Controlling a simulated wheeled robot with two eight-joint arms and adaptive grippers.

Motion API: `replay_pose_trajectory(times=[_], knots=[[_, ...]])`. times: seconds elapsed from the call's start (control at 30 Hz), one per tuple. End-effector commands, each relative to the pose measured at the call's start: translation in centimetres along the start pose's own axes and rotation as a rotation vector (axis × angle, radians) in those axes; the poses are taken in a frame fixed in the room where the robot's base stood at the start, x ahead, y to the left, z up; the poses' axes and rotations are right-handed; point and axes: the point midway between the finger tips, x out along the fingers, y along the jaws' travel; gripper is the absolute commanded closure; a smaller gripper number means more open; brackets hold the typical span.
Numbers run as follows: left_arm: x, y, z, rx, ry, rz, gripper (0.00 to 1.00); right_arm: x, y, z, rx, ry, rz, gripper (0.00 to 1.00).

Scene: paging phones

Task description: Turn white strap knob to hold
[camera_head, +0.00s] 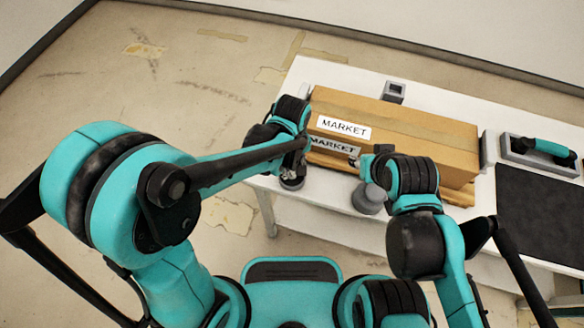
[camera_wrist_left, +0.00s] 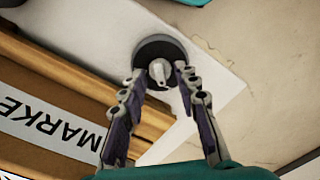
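The white strap knob (camera_wrist_left: 159,71) is a small pale grip on a dark round base (camera_wrist_left: 150,48) near the table's corner in the left wrist view. In the head view the dark base (camera_head: 291,184) shows just under my left gripper (camera_head: 296,160). In the wrist view my left gripper (camera_wrist_left: 161,75) is open, one finger on each side of the knob. I cannot tell whether either finger touches it. My right gripper (camera_head: 362,161) is by the front of the cardboard box; its finger opening is too small to judge.
A cardboard box (camera_head: 420,125) with MARKET labels stands on the white table (camera_head: 320,72), behind both grippers. A grey round knob (camera_head: 368,198) sits below my right gripper. A dark mat (camera_head: 540,213) and a teal-handled tool (camera_head: 548,148) in a grey holder are at the right.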

Motion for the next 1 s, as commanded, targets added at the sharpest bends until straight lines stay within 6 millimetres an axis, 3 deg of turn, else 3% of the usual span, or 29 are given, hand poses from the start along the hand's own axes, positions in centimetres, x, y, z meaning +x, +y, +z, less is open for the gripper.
replay_pose_trajectory(times=[0.1,0.23,0.67,1.0], knots=[[-0.05,0.0,-0.01,0.0,0.0,0.0,0.69,-0.04,0.0,-0.03,0.0,0.0,0.0,0.62],[-0.06,0.0,-0.01,0.0,0.0,0.0,1.0,-0.04,0.0,-0.03,0.0,0.0,0.0,0.62],[-0.06,0.0,-0.01,0.032,0.0,0.0,1.0,-0.03,0.0,-0.02,0.0,0.0,0.0,0.62],[-0.05,0.0,-0.01,0.243,0.0,0.0,1.0,-0.04,0.0,-0.03,0.0,0.0,0.0,0.62]])
